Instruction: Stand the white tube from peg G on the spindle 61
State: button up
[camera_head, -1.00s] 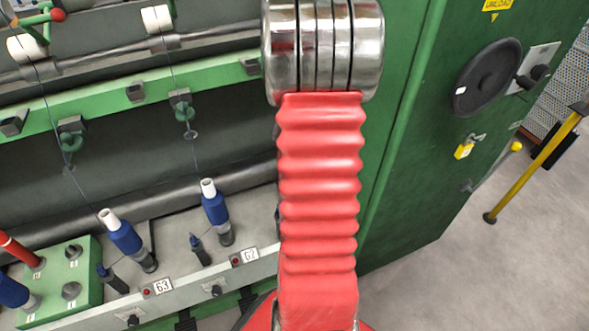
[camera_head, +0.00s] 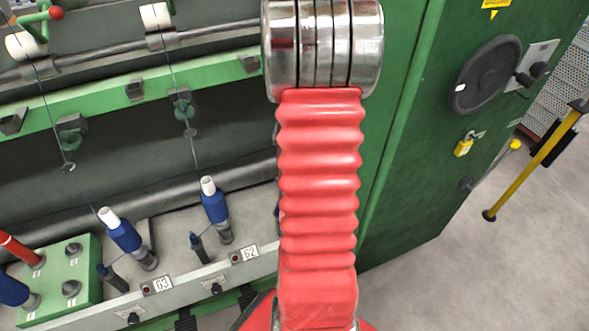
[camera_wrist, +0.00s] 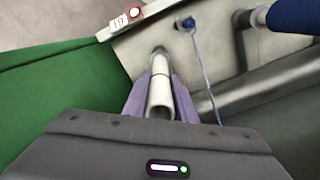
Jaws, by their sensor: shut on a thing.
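In the wrist view, my gripper (camera_wrist: 160,98) has its two purple fingers shut on a white tube (camera_wrist: 160,92), which points away from the camera. A pale grey cylindrical end (camera_wrist: 159,57) shows just past the fingertips. I cannot tell whether it is the tube's far end or the spindle. An upside-down label 61 (camera_wrist: 121,20) and a red button are on the rail beyond. In the head view my red-sleeved arm covers the spindle 61 area, and the gripper and tube are hidden.
Blue bobbins on white tubes stand at 62 (camera_head: 215,207) and 63 (camera_head: 123,233). A green peg block (camera_head: 75,255) is at lower left. In the wrist view, a blue yarn end (camera_wrist: 188,23) trails a thread right of the tube, and a blue bobbin (camera_wrist: 293,14) is at upper right.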

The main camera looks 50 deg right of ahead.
jog(key=o, duration=1.1)
jog(key=shift+r, duration=0.1)
notch_tip(320, 180, up, 14)
jog(key=shift+f, duration=0.25)
dwell(0.9)
jog(key=a+r+n+t, duration=0.2)
jog(key=a+n, duration=0.2)
jog(key=a, duration=0.8)
jog(key=s+a+r+n+t, duration=0.1)
jog(key=a+r+n, duration=0.2)
jog(key=a, duration=1)
jog(key=s+a+r+n+t, duration=0.1)
jog(key=a+n, duration=0.4)
jog(key=a, duration=0.7)
jog(key=shift+a+r+n+t, duration=0.25)
jog(key=shift+r+n+t, duration=0.05)
jog(key=shift+r+t, duration=0.6)
